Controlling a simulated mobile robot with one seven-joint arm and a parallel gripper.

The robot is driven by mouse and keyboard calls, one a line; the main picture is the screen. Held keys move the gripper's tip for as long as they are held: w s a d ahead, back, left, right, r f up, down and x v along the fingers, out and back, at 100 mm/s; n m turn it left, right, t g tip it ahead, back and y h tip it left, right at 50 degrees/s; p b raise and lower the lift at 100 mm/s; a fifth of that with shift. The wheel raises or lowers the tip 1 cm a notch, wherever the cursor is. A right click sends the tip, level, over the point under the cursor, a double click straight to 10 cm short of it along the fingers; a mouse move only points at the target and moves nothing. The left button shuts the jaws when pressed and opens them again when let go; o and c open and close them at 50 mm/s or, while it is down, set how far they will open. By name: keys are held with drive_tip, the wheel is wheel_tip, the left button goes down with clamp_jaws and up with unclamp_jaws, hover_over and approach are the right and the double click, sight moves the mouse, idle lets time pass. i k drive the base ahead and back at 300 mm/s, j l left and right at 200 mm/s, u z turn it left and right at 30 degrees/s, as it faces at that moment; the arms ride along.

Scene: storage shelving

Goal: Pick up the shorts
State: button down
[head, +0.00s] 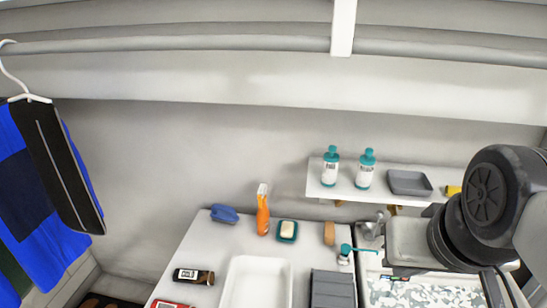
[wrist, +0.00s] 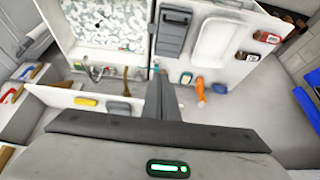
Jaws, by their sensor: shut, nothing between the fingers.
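A black garment with a pale stripe (head: 58,165) hangs at the far left of the head view, under a white hanger (head: 14,85). It may be the shorts, but I cannot tell for sure. A blue and dark checked garment (head: 40,250) hangs around and behind it, cut off by the picture edge. In the head view only my arm shows, at the right.
A white counter (head: 205,250) holds a white tray (head: 258,284), an orange spray bottle (head: 262,217), a soap dish (head: 287,231) and brown bottles. A wall shelf (head: 320,182) with two teal-capped bottles stands right, near my arm. Open space lies between the garments and counter.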

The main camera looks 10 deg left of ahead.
sight(202, 277)
drive_tip(key=j, duration=2.6)
